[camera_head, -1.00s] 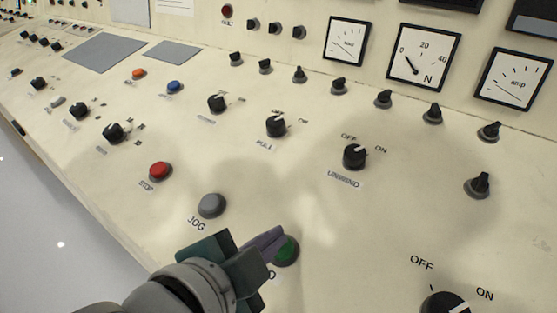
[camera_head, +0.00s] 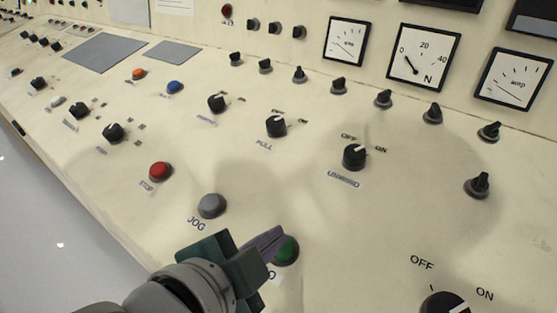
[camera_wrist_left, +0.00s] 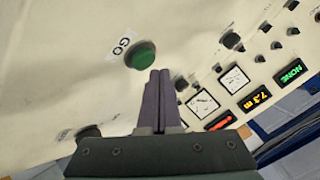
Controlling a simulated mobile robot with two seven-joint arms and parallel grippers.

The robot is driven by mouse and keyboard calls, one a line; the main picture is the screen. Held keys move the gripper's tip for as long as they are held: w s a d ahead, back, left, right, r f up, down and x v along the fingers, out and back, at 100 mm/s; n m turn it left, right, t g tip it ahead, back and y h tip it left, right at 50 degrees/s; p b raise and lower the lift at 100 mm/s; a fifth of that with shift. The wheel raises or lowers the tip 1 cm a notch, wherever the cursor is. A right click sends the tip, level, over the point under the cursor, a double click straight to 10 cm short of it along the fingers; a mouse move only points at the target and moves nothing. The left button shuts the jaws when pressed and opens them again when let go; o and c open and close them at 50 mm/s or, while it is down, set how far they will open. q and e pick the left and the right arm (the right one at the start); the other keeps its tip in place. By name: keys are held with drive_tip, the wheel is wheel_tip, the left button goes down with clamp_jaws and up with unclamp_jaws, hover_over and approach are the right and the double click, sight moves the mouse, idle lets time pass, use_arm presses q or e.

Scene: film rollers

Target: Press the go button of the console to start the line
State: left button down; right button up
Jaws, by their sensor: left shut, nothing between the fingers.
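The green go button (camera_head: 287,250) sits on the cream console panel, partly hidden in the head view by my left gripper's fingers. Its GO label is mostly covered there, but the wrist view shows the button (camera_wrist_left: 140,56) whole, with the label beside it. My left gripper (camera_head: 277,236) is shut and empty, its purple fingertips close beside the button's upper left edge. In the wrist view the fingertips (camera_wrist_left: 160,74) lie just below and right of the button. Whether they touch it I cannot tell. My right gripper is not in view.
A grey jog button (camera_head: 211,206) and a red stop button (camera_head: 160,171) lie up and left of the go button. An unwind knob (camera_head: 354,157) stands up and right, and a large off/on knob (camera_head: 445,304) lower right. The panel between them is bare.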

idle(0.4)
use_arm(q)
drive_tip(key=shift+d+f+b, duration=0.1)
drive_tip(key=shift+f+b, duration=0.2)
drive_tip(key=shift+f, duration=0.15)
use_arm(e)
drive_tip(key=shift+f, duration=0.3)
use_arm(q)
drive_tip(key=shift+w+f+b, duration=0.15)
drive_tip(key=shift+f+b, duration=0.2)
drive_tip(key=shift+f, duration=0.1)
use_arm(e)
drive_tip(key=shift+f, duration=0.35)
use_arm(q)
drive_tip(key=shift+s+r+p, duration=0.2)
drive_tip(key=shift+r+p, duration=0.7)
drive_tip(key=shift+p, duration=0.2)
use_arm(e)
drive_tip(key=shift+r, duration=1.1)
